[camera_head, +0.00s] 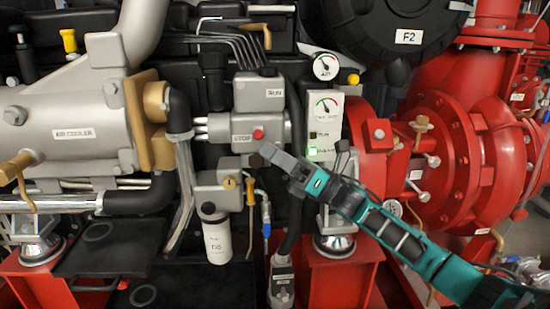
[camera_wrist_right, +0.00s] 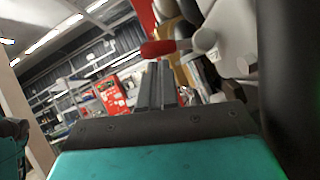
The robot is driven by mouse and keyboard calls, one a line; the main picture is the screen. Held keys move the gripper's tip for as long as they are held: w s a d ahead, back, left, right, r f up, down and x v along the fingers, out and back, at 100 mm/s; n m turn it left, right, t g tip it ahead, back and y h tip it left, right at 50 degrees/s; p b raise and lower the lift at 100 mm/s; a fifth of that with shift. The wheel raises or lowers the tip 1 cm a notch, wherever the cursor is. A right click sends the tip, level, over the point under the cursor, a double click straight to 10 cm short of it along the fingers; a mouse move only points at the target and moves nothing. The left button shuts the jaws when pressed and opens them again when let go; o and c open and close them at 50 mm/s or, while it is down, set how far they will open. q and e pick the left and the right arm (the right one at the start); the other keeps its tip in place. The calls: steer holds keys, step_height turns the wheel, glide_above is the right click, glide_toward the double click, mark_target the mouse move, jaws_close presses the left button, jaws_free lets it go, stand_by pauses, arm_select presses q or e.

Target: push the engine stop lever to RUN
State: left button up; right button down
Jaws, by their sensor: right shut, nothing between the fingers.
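The engine stop lever shows as a red knob (camera_head: 258,134) on the grey governor housing (camera_head: 220,128), beside the STOP label (camera_head: 241,139). The RUN label (camera_head: 275,93) is higher up on the same housing. In the right wrist view the lever's red handle (camera_wrist_right: 160,48) points left from a pale pivot (camera_wrist_right: 205,40). My right gripper (camera_head: 268,150) is shut and empty, its tips just below and slightly right of the knob. In the right wrist view its fingers (camera_wrist_right: 160,85) end just under the red handle; I cannot tell if they touch. My left gripper is not in view.
A gauge panel (camera_head: 325,125) with a green light stands right of the housing. A white filter (camera_head: 216,235) and yellow-handled valve (camera_head: 250,190) hang below. The red pump (camera_head: 450,150) fills the right, behind my right arm. The air cooler (camera_head: 70,130) is at left.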

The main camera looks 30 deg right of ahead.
arm_select(q)
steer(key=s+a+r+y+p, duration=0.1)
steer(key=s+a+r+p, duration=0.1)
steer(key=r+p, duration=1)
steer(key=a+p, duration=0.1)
steer(key=p, duration=0.4)
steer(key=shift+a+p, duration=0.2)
steer(key=shift+p, duration=0.15)
arm_select(e)
steer(key=r+m+t+h, duration=0.1)
steer(key=r+m+h, duration=0.1)
steer(key=m, duration=0.2)
steer(key=r+m+t+h, duration=0.1)
steer(key=r+m+h, duration=0.1)
steer(key=m, duration=0.3)
steer(key=w+r+m+t+h, duration=0.1)
steer(key=r+m+h, duration=0.1)
steer(key=m+h, duration=0.2)
steer(key=shift+d+r+m, duration=0.2)
steer(key=shift+m, duration=0.2)
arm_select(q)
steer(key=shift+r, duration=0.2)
arm_select(e)
steer(key=shift+w+d+r, duration=0.15)
steer(key=shift+d+r, duration=0.05)
steer(key=shift+r, duration=0.2)
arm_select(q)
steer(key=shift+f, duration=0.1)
arm_select(e)
steer(key=shift+f, duration=0.1)
